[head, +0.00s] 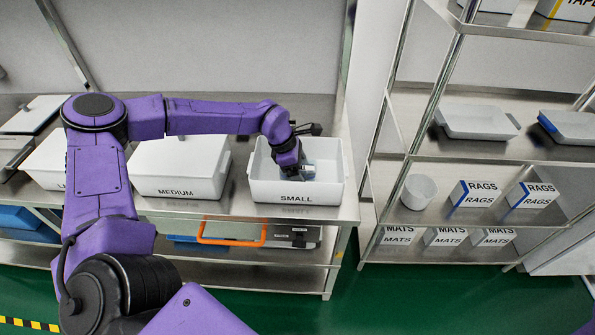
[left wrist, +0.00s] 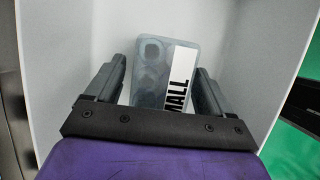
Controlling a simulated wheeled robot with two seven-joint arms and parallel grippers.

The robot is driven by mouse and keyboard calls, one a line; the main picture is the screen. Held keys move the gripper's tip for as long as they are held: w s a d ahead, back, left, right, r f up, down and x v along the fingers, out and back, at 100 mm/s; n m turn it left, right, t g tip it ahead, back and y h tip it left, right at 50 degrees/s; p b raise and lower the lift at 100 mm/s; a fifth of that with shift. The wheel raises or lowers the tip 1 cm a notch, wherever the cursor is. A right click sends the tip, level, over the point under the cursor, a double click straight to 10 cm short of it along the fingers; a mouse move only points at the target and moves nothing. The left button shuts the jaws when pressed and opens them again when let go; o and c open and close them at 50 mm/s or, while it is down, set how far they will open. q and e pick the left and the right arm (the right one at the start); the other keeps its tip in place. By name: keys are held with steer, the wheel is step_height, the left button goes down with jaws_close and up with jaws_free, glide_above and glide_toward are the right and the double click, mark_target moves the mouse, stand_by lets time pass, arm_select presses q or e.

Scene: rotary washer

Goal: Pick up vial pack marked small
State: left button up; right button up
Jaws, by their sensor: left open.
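The vial pack marked small (left wrist: 163,70) is a translucent grey-blue pack with a white label reading "MALL" in the left wrist view; the rest of the word is hidden. It lies inside the white bin marked SMALL (head: 268,188). In the head view only a bluish bit of the pack (head: 309,176) shows beside the gripper. My left gripper (left wrist: 163,82) is open and reaches down into the bin. Its two fingers stand on either side of the pack, with a gap visible on each side. My right gripper is not in view.
A closed white bin marked MEDIUM (head: 176,192) stands left of the SMALL bin on the steel table (head: 235,205). Another white bin (head: 48,163) is partly behind my arm. A steel shelf rack (head: 470,157) with trays and RAGS boxes stands at the right.

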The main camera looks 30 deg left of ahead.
arm_select(q)
steer(key=shift+f, duration=0.2)
steer(key=c, duration=1.1)
steer(key=shift+r, duration=0.1)
